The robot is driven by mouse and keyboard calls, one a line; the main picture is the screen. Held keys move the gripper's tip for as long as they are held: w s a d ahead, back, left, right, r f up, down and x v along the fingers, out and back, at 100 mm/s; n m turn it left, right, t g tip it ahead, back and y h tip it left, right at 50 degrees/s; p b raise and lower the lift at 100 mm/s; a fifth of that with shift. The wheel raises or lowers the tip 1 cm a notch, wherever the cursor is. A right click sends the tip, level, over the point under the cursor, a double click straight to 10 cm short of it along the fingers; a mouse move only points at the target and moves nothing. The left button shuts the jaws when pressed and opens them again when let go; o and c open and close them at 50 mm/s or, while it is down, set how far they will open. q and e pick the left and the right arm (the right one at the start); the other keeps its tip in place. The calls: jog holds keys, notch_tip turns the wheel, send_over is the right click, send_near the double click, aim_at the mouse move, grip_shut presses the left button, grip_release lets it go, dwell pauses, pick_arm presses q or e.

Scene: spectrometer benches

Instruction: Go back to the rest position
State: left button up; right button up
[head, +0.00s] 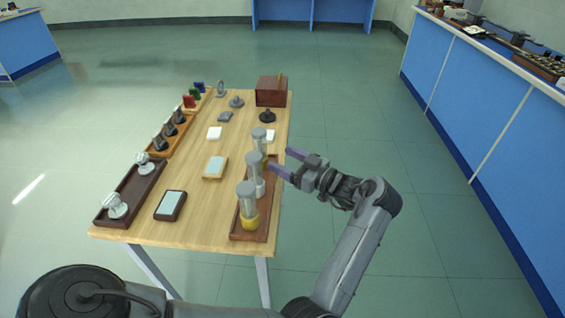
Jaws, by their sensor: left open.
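My left gripper (279,161) has purple fingers spread apart, with nothing seen between them. It is at the right edge of the wooden table (190,228), and its fingertips point left toward the clear cylinders. One fingertip appears close to or overlapping the cylinders; I cannot tell whether it touches. Several clear cylinders stand upright in a row on a dark red-brown tray (265,232); the nearest cylinder (247,200) has a yellow base. My right gripper is not in view.
Left on the table are a dark tray (128,222) with white fittings and an orange-brown tray (156,150) with dark pieces. A brown box (271,91) stands at the back. A blue bench (470,90) runs along the right. Open floor lies between bench and table.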

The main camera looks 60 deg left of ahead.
pick_arm(q)
jog(key=shift+w+d, duration=0.25)
jog(key=shift+d, duration=0.4)
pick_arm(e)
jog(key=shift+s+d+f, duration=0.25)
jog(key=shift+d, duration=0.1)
pick_arm(q)
jog(key=shift+a, duration=0.1)
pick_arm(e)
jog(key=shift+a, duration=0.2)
